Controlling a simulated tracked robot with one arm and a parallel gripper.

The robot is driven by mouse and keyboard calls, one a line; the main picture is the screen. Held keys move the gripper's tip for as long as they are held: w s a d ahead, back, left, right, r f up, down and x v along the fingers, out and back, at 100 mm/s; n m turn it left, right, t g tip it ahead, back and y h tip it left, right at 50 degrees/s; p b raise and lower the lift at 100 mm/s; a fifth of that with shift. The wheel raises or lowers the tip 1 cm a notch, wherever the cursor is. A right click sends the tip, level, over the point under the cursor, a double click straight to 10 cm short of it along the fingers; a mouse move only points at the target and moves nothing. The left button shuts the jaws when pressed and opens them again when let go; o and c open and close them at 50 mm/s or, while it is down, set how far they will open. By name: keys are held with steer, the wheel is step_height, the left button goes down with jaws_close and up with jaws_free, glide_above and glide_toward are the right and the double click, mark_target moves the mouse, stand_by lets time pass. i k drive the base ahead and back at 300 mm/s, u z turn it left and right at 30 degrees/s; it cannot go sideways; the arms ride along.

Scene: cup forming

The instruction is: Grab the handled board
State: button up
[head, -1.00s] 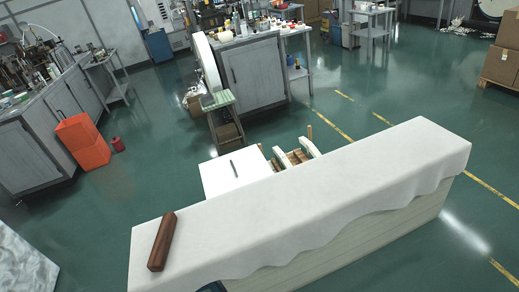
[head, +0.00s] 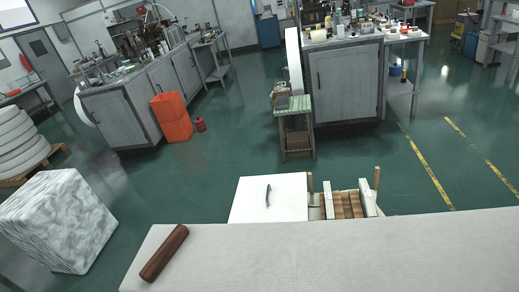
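The handled board (head: 288,203) is a white flat square panel with a short dark handle (head: 268,195) upright in its middle. It lies just beyond the far edge of the white-covered table (head: 350,250), left of the picture's centre line to about the middle. The table hides its near edge, so I cannot tell what it rests on. My gripper is not in view.
A brown wooden roller or block (head: 164,254) lies on the table's left end. A wooden frame with slats (head: 343,204) stands right of the board. Green floor between is clear.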

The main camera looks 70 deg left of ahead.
mark_target(282, 197)
steer(key=u, duration=0.65)
steer(key=i, duration=1.2)
steer(key=u, duration=0.7)
steer(key=k, duration=0.8)
steer(key=u, duration=0.2)
steer(key=i, duration=0.85)
steer(key=z, duration=0.1)
